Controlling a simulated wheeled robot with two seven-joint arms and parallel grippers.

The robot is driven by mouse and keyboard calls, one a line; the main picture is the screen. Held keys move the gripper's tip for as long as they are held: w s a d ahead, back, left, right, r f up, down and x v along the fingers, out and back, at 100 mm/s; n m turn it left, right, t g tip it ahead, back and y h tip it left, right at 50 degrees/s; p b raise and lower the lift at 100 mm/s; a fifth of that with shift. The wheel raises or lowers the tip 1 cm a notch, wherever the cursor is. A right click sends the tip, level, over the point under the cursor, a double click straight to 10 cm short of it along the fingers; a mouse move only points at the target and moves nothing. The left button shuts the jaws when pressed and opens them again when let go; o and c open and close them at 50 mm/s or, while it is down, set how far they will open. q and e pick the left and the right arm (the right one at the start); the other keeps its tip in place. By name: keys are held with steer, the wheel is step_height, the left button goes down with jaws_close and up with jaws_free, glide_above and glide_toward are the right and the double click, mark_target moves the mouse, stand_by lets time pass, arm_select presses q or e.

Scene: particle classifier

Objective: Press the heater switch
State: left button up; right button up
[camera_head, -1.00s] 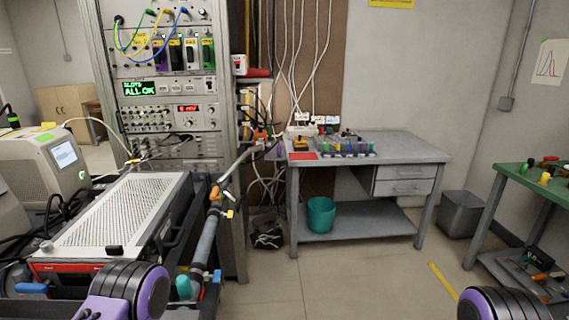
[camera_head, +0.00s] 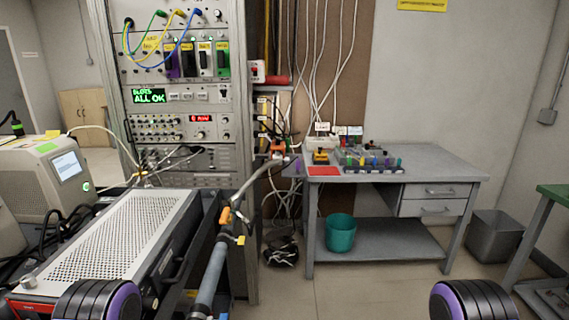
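No switch in view can be made out as the heater switch. An instrument rack (camera_head: 240,200) stands left of centre. It carries a panel with a green "ALL OK" display (camera_head: 149,96), with a small dark switch (camera_head: 224,93) at its right end. Below it is a panel with a red display (camera_head: 200,118). A small white box with a red part (camera_head: 258,71) is at the rack's right side. Black and purple rounded parts of my arms show at the bottom left and bottom right. Neither of my grippers is visible.
A perforated metal unit (camera_head: 115,235) and a pipe assembly (camera_head: 213,270) fill the lower left. A grey workbench (camera_head: 430,165) with a teal bucket (camera_head: 340,234) on its shelf stands right of centre. A grey bin (camera_head: 495,237) is beside it. The floor in front is clear.

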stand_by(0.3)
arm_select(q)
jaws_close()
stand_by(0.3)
